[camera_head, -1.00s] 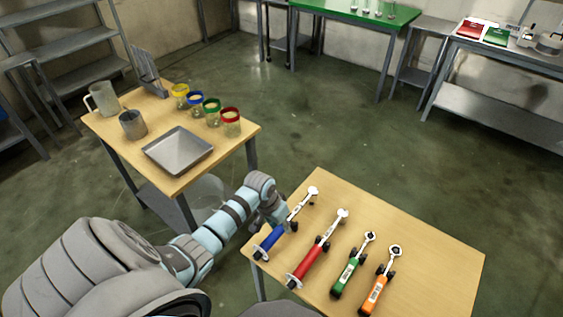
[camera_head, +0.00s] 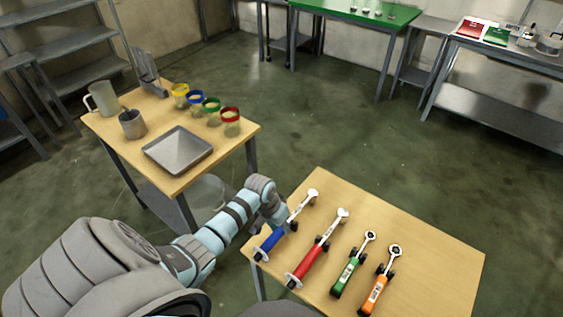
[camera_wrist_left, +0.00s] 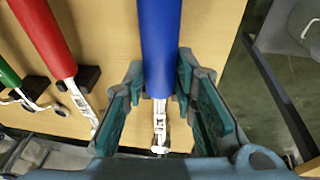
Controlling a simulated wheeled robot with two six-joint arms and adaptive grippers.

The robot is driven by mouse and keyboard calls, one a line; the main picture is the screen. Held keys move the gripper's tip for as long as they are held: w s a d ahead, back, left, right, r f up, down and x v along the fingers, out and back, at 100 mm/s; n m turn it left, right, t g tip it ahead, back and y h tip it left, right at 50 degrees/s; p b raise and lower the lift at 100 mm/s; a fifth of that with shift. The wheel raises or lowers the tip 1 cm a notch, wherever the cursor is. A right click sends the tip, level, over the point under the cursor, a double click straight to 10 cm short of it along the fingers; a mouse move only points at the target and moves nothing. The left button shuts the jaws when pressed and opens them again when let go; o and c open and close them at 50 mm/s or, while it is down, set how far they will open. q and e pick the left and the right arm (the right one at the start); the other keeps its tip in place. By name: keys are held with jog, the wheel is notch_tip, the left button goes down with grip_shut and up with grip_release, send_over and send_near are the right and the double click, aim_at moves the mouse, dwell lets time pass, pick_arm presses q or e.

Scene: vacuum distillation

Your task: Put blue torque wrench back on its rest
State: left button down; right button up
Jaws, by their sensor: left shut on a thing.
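The blue torque wrench (camera_head: 271,240) is at the left edge of the near wooden table, its silver head pointing toward the far side. My left gripper (camera_head: 281,217) reaches it from the left and is shut on it. In the left wrist view, the blue handle (camera_wrist_left: 157,45) and silver shaft run between the two fingers (camera_wrist_left: 158,92). A black rest block (camera_head: 293,226) shows beside the shaft. The fingers hide part of the wrench, and I cannot tell whether it touches its rest. My right gripper is not in view.
Red (camera_head: 307,264), green (camera_head: 346,277) and orange (camera_head: 374,294) wrenches lie to the right, the red one close by. The table's (camera_head: 430,245) right side is clear. Another table (camera_head: 239,131) at the left holds a tray (camera_head: 178,150), jars and beakers.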

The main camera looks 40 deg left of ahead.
pick_arm(q)
jog(key=shift+f+b, duration=0.4)
jog(key=shift+f, duration=0.35)
jog(key=c, duration=1.3)
grip_release()
jog(key=shift+c, duration=0.2)
jog(key=shift+o, duration=0.5)
